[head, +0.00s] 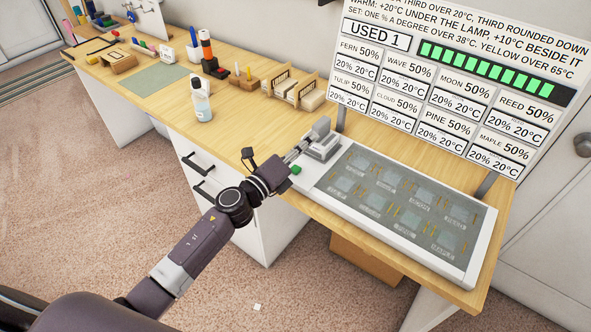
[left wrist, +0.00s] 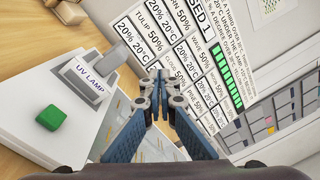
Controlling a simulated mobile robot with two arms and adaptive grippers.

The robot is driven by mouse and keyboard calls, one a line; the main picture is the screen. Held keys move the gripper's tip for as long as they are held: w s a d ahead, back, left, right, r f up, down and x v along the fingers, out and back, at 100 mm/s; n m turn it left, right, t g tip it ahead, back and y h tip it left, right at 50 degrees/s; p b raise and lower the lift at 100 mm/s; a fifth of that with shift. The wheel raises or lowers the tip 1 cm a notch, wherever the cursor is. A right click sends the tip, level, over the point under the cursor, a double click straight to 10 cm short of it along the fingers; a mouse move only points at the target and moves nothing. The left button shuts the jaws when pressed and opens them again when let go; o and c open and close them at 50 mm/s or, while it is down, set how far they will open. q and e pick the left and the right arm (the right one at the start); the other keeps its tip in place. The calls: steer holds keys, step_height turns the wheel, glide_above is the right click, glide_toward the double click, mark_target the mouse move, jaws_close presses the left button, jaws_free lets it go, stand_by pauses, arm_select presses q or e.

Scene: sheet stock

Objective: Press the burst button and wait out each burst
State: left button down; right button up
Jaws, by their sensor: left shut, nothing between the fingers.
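A green button (head: 296,169) sits on the near left corner of the pale unit labelled UV LAMP. It also shows in the left wrist view (left wrist: 51,117), to the left of my fingers, raised and untouched. The grey lamp head (head: 320,129) stands behind it; the glass-topped tray (head: 400,203) extends right. My left gripper (head: 297,151) is shut and empty above the unit beside the button; its fingertips (left wrist: 158,76) point past it. The board (head: 440,80) reads USED 1, with a row of green bars lit; panels read 50%, 20%, 20°C. My right gripper is not in view.
A white bottle (head: 203,107), an orange-and-black tool (head: 208,52) and wooden holders (head: 292,88) stand on the wooden bench (head: 240,120) to the left. A green mat (head: 160,78) lies farther left. Drawers are below; a cardboard box (head: 365,262) is under the bench.

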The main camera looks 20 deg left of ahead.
arm_select(q)
steer(key=d+r+m+g+h, duration=0.3)
steer(key=d+m+g+h, duration=0.3)
steer(key=m, duration=1.1)
steer(key=w+a+f+m+g+y, duration=0.1)
steer(key=a+f+m+g+y, duration=0.2)
steer(key=a+m+y, duration=0.4)
steer(key=a+m+g, duration=0.1)
steer(key=a, duration=0.2)
steer(key=shift+a+f+g+b, duration=0.3)
steer(key=shift+a+f+g, duration=0.05)
steer(key=shift+f+g, duration=0.05)
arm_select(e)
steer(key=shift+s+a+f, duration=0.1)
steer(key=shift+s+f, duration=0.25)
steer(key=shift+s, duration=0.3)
arm_select(q)
steer(key=shift+w+f, duration=0.1)
steer(key=shift+f, duration=0.05)
